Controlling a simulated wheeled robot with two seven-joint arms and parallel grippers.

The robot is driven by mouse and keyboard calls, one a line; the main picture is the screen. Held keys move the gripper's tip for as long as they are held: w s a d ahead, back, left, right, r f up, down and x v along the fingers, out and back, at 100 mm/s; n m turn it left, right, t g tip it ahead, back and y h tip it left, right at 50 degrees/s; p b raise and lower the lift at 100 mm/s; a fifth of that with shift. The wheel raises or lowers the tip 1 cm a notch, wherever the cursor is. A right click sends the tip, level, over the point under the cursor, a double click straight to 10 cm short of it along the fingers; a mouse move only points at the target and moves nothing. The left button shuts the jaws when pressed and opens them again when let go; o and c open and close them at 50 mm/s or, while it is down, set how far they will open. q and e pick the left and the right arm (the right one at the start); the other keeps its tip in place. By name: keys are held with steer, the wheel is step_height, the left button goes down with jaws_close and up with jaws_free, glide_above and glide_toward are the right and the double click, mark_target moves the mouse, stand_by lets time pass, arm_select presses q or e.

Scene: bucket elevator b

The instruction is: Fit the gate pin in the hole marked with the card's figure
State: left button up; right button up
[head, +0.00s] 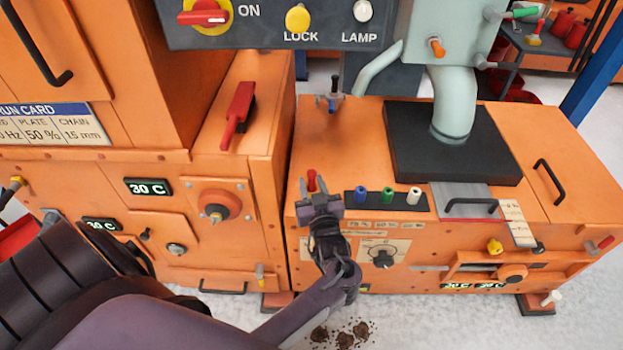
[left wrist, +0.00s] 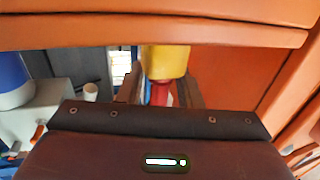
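My left gripper (head: 319,190) is over the front edge of the low orange machine, beside a small red piece with a yellow band (head: 311,180). Its fingers look apart; in the left wrist view a yellow piece (left wrist: 165,60) and something red below it show between them (left wrist: 163,90). I see no clear grip. I cannot tell for sure which piece is the gate pin. The run card (head: 45,122) at left reads 50 % under PLATE and 15 mm under CHAIN. A row of small labels (head: 372,224) lies on the machine's front edge. My right gripper is not in view.
A black strip holds blue, green and white pegs (head: 387,196) right of my gripper. A grey slide plate with a black handle (head: 470,207), a label strip (head: 515,222) and a yellow knob (head: 494,246) are further right. A black base with a duct (head: 452,140) stands behind.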

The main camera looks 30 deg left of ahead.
arm_select(q)
steer(key=shift+f, duration=0.1)
jaws_close()
